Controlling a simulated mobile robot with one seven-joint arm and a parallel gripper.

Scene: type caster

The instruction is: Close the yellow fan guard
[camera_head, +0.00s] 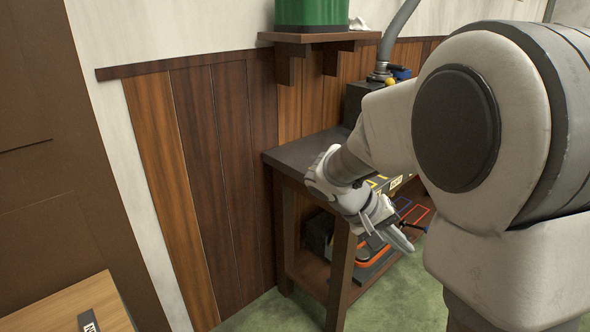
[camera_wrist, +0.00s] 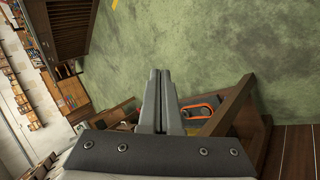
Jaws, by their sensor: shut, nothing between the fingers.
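I cannot make out the yellow fan guard for certain in either view; my arm hides much of the workbench. Small yellow patches (camera_head: 377,181) show on the bench front behind my wrist, too small to identify. My gripper (camera_head: 404,240) is in front of the bench, below its top, pointing down to the right. In the wrist view my gripper (camera_wrist: 160,76) has its two fingers together with nothing between them, over the green floor.
The dark-topped workbench (camera_head: 290,157) stands against the wood-panelled wall. An orange and black item (camera_head: 375,257) lies on its lower shelf. A dark machine (camera_head: 358,98) with a grey hose stands at the back. A wall shelf (camera_head: 300,38) holds a green container. Green floor (camera_head: 400,302) is open in front.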

